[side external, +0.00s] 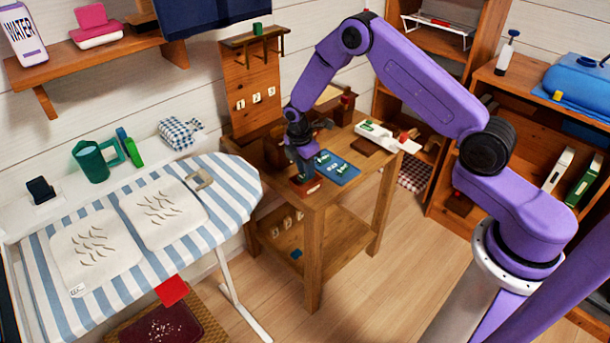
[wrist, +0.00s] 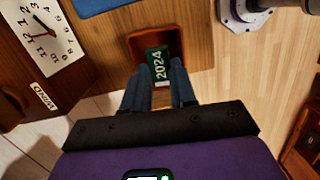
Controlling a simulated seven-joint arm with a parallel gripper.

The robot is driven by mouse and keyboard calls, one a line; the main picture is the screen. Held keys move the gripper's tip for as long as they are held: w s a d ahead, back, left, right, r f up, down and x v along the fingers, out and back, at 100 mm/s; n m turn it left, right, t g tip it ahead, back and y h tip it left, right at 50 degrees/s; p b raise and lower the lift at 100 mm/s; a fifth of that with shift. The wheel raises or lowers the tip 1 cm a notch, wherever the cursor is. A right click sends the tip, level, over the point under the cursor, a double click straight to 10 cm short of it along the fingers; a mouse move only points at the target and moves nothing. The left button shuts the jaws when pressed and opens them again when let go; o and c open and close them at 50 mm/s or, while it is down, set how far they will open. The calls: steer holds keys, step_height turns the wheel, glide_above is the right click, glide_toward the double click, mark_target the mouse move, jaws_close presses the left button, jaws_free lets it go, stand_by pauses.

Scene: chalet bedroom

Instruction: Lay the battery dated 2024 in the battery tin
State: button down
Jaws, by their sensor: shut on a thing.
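My gripper (wrist: 156,84) is shut on a dark green battery (wrist: 158,62) marked 2024, which sits between the two fingers. The battery is over or inside a small red-brown open tray (wrist: 198,45), which looks like the battery tin. I cannot tell whether the battery touches its floor. In the side external view my gripper (side external: 301,173) points down at the front edge of the wooden table, right over the red-brown tray (side external: 312,186). The battery is mostly hidden there.
A blue mat (side external: 349,177) with small green items lies right of the tray. A white tray (side external: 400,142) stands farther back on the wooden table (side external: 315,199). A clock face (wrist: 40,35) shows at left in the wrist view. A striped ironing board (side external: 235,180) stands left.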

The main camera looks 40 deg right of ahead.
steer(key=shift+w+f, duration=0.1)
steer(key=shift+f, duration=1.55)
steer(key=shift+f, duration=0.1)
steer(key=c, duration=1.2)
jaws_free()
